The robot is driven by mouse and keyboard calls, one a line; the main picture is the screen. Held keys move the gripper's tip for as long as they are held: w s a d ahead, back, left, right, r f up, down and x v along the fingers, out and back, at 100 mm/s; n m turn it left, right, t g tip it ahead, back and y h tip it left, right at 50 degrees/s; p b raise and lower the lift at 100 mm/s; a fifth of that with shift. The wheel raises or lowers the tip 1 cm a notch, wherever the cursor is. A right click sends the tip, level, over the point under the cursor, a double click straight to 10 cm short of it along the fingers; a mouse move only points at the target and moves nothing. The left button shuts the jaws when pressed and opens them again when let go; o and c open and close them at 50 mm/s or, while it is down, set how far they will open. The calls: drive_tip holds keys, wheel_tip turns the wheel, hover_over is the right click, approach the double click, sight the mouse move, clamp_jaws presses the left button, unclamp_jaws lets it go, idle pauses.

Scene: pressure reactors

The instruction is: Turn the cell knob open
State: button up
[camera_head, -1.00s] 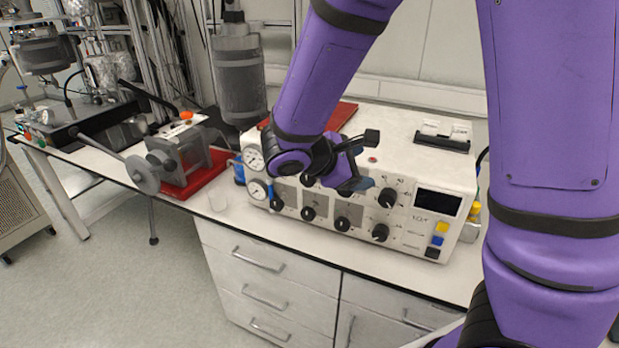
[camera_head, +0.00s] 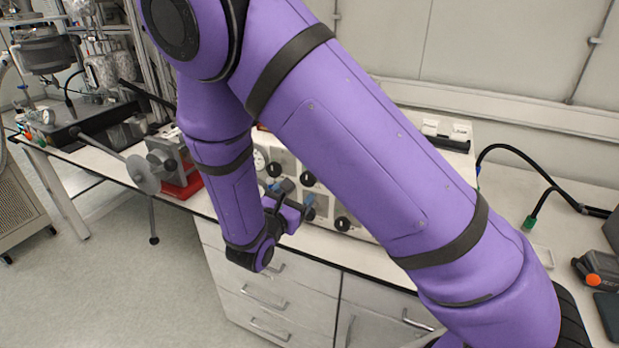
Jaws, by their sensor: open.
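The white control box (camera_head: 345,206) stands on the bench, with black knobs on its sloped front. Knobs show at the upper left (camera_head: 274,169), at the upper middle (camera_head: 308,179) and lower down (camera_head: 342,224). Their labels are too small to read, so I cannot tell which is the cell knob. My gripper (camera_head: 298,193) is open in front of the panel's left part, with its blue-grey fingers towards the knobs. I cannot tell whether a finger touches a knob. My purple arm hides the right part of the panel and most of the box top.
A grey clamp device on a red base (camera_head: 184,188) stands left of the box, with a lever and round disc (camera_head: 143,174) jutting over the bench edge. White drawers (camera_head: 265,300) are below. Black cables (camera_head: 535,200) and an orange-and-black item (camera_head: 598,268) lie at the right.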

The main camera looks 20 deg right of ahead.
sight(306, 181)
drive_tip(key=x, duration=0.8)
drive_tip(key=shift+w+d, duration=0.2)
drive_tip(key=c, duration=0.9)
